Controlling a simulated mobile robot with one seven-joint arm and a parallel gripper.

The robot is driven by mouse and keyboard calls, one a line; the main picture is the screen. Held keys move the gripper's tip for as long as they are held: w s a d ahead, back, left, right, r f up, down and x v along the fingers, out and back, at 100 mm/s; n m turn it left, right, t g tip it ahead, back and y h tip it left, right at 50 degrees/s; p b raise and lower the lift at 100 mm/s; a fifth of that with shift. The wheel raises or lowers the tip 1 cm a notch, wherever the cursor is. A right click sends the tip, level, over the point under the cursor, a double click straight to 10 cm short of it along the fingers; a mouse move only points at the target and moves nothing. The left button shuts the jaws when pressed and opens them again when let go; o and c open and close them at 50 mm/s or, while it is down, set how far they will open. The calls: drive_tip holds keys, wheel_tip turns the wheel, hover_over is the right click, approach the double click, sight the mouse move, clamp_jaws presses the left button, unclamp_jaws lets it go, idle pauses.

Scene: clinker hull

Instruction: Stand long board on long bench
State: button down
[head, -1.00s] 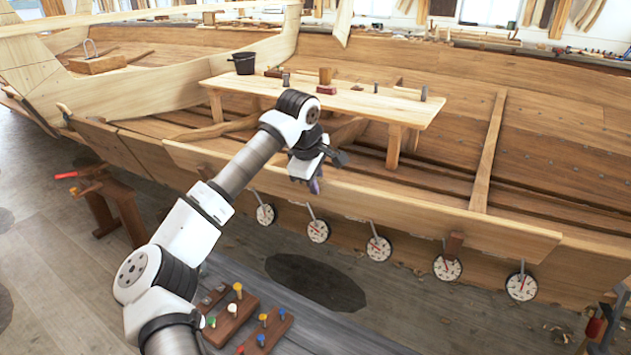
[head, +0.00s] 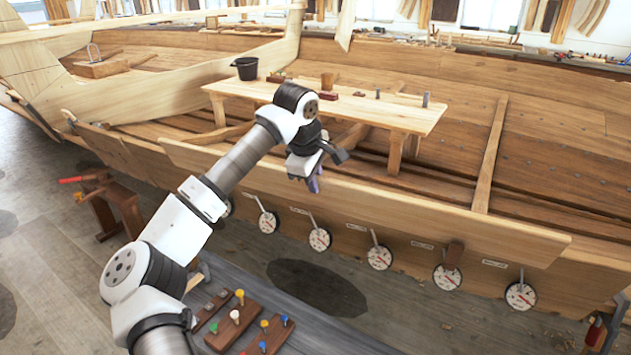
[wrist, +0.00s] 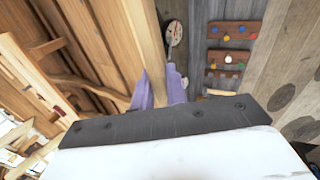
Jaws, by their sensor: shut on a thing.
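The long board (head: 420,212) is a pale plank running lengthwise along the near side of the hull, slightly above the row of dial clamps. My gripper (head: 314,185) points down at its upper edge, left of the plank's middle, with purple fingers shut on it. The wrist view shows the board (wrist: 143,30) running into the gap between the fingers (wrist: 160,88). A long pale wooden bench (head: 415,117) stands inside the hull behind the board. A grey bench (head: 345,338) stands in front; I cannot tell surely which is the task's long bench.
A black bucket (head: 245,68) and several small blocks stand on the pale bench. Several dial clamps (head: 379,257) hang along the hull below the board. Peg racks (head: 235,322) lie on the grey bench. A brown trestle (head: 117,208) stands at left; the floor between is clear.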

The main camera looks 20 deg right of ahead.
drive_tip(key=shift+p+v, duration=1.15)
drive_tip(key=shift+v, duration=1.55)
drive_tip(key=s+a+f+b, duration=0.3)
drive_tip(key=s+a+b, duration=0.2)
drive_tip(key=a+b, duration=0.1)
drive_tip(key=shift+s, duration=0.4)
drive_tip(key=shift+f, duration=0.1)
